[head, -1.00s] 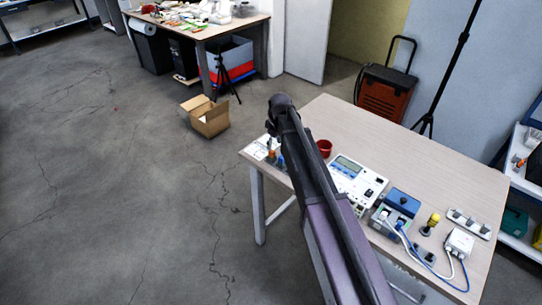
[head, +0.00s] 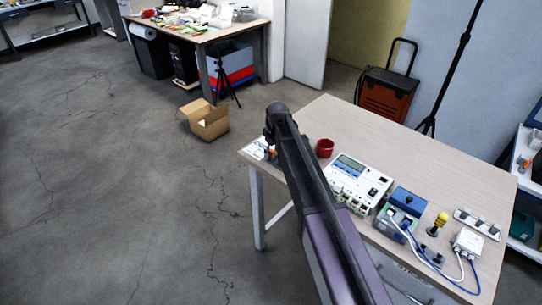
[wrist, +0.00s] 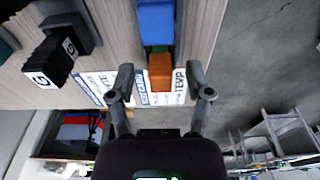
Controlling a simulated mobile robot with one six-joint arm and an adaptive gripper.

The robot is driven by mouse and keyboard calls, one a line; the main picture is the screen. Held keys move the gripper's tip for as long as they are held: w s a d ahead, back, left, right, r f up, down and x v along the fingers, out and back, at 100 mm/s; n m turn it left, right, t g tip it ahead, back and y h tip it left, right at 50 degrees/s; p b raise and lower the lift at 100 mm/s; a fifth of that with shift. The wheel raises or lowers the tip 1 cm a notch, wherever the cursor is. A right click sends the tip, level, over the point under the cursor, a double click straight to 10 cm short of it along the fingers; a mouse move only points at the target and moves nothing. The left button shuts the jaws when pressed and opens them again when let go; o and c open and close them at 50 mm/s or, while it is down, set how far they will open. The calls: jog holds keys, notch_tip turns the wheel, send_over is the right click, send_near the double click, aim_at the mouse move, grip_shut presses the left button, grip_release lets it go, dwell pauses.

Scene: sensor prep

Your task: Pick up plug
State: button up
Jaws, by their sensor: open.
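In the wrist view, my gripper (wrist: 160,77) is open, with one finger on each side of an orange block (wrist: 160,72). A blue block (wrist: 156,22) stands in line beyond it, with a little green showing between them. I cannot tell which piece is the plug, or whether the fingers touch the orange one. Printed white-and-blue cards (wrist: 182,87) lie on the table beside and under the orange block.
Black blocks marked "G" (wrist: 50,62) stand left in the wrist view.

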aim_at(272, 150)
dwell(0.3)
grip_shut()
jog(key=shift+r, duration=0.2)
notch_tip(272, 150, up, 3)
jog(key=p, duration=0.3)
jog(key=shift+r+p, duration=0.2)
jog(key=shift+p, duration=0.2)
jog(key=s+d, duration=0.3)
jog(key=s, duration=0.4)
jog(key=s+d+r+p, duration=0.1)
jog(key=s+d, duration=0.2)
jog(key=s, duration=0.5)
jog(key=shift+a+r, duration=0.1)
dwell(0.4)
